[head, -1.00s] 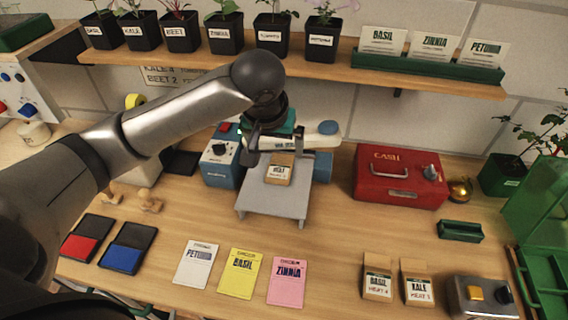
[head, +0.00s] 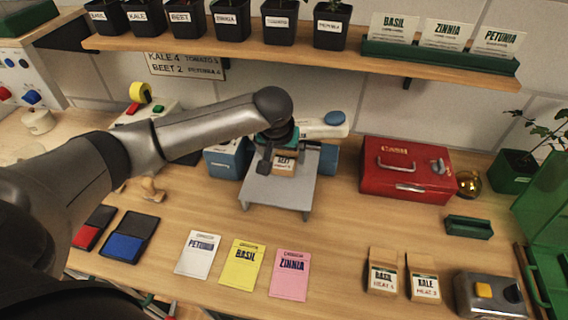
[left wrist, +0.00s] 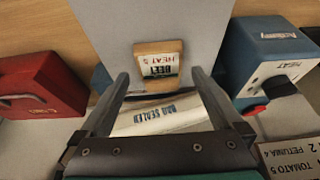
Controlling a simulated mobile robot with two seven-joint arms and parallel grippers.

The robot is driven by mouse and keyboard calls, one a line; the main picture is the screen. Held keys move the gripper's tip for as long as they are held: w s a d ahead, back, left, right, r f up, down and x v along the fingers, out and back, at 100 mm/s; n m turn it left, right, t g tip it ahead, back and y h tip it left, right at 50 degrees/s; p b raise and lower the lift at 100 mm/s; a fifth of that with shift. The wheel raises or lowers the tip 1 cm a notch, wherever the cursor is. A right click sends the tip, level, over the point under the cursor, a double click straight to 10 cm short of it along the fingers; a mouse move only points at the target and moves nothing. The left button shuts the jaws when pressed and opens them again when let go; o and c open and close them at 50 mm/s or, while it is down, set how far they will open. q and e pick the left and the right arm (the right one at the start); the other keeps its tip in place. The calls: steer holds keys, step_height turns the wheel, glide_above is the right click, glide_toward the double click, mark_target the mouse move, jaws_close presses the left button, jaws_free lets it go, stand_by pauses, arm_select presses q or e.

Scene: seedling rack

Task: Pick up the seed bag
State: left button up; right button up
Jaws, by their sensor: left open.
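The seed bag (head: 284,166) is a small brown packet with a white BEET label. It lies on the grey platform (head: 268,191) of the bag sealer. My left gripper (head: 280,155) is above the platform, close to the bag and partly covering it. In the left wrist view the bag (left wrist: 158,66) lies just beyond the open fingertips (left wrist: 160,80), roughly centred between them. Nothing is between the fingers except the view of the white sealer arm (left wrist: 160,116). My right gripper does not show.
A blue sealer housing (head: 222,160) flanks the platform, and a red cash box (head: 406,170) stands to its right. A wooden shelf (head: 330,52) with pots runs above.

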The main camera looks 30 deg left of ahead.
mark_target(285, 158)
arm_select(q)
steer(key=shift+x, duration=1.2)
steer(key=shift+c, duration=0.4)
steer(key=c, duration=1.2)
steer(key=shift+o, duration=0.2)
steer(key=shift+r, duration=0.1)
